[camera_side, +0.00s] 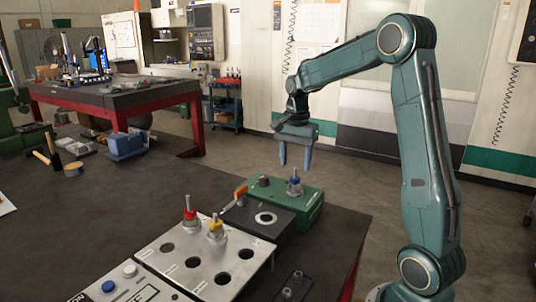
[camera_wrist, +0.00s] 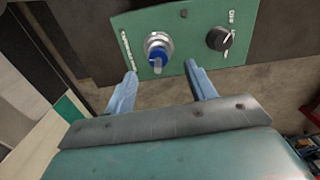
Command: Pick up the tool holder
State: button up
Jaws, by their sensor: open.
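A tool holder with a blue top (camera_side: 295,187) stands upright in the green base (camera_side: 313,214) in the side view. In the wrist view its blue tip (camera_wrist: 156,60) and silver collar show on the green panel. My gripper (camera_side: 295,167) is open and empty, pointing down above the blue-topped holder. In the wrist view the two fingertips (camera_wrist: 160,69) are apart, one on each side of the blue tip in the picture. Two more holders, one red-topped (camera_side: 190,212) and one yellow-topped (camera_side: 216,230), stand in the metal rack (camera_side: 180,248).
A black knob (camera_wrist: 220,38) sits on the green base beside the holder. A dark block with a white ring (camera_side: 265,218) and an orange handle (camera_side: 240,192) lie between rack and base. A control box (camera_side: 128,285) is at the front.

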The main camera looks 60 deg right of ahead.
aim_at(295, 177)
jog(key=shift+f, duration=0.3)
jog(key=shift+s+f, duration=0.15)
jog(key=shift+f, duration=2.35)
jog(key=shift+c, duration=0.4)
grip_shut()
jog(key=shift+r, duration=0.1)
